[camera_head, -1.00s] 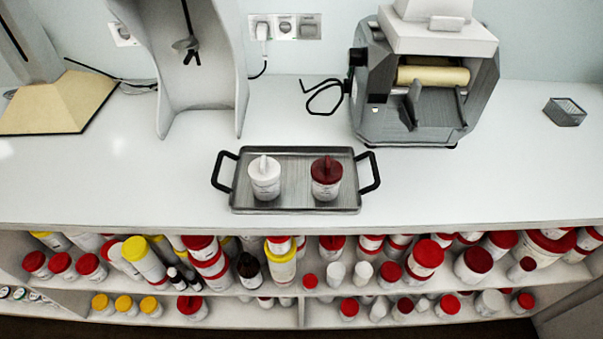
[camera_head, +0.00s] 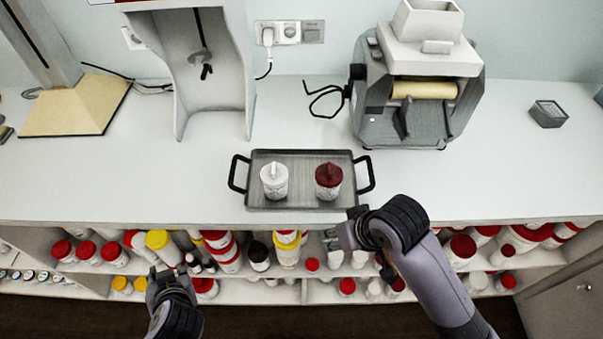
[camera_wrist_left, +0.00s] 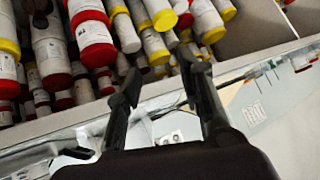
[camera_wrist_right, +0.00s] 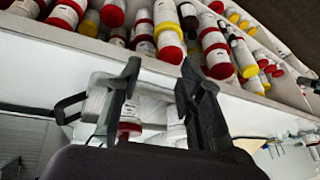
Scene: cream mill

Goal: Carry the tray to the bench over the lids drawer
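A grey rectangular tray (camera_head: 300,200) with black loop handles lies on the white bench near its front edge. A white-lidded jar (camera_head: 273,182) and a dark-red-lidded jar (camera_head: 328,181) stand upright on it. My right gripper (camera_head: 347,236) is at the bench's front edge, just below the tray's right corner, apart from the handle. Its fingers (camera_wrist_right: 160,72) are spread and empty in the right wrist view. My left gripper (camera_head: 163,275) is lower left, in front of the shelves; its fingers (camera_wrist_left: 160,70) are spread and empty. No drawer is clearly identifiable as the lids drawer.
A roller mill (camera_head: 418,110) stands behind the tray to the right, a grey stand (camera_head: 212,85) behind left. A small dark box (camera_head: 548,113) is far right. Shelves below hold many jars. A cabinet front (camera_head: 560,300) shows lower right. The bench is clear either side of the tray.

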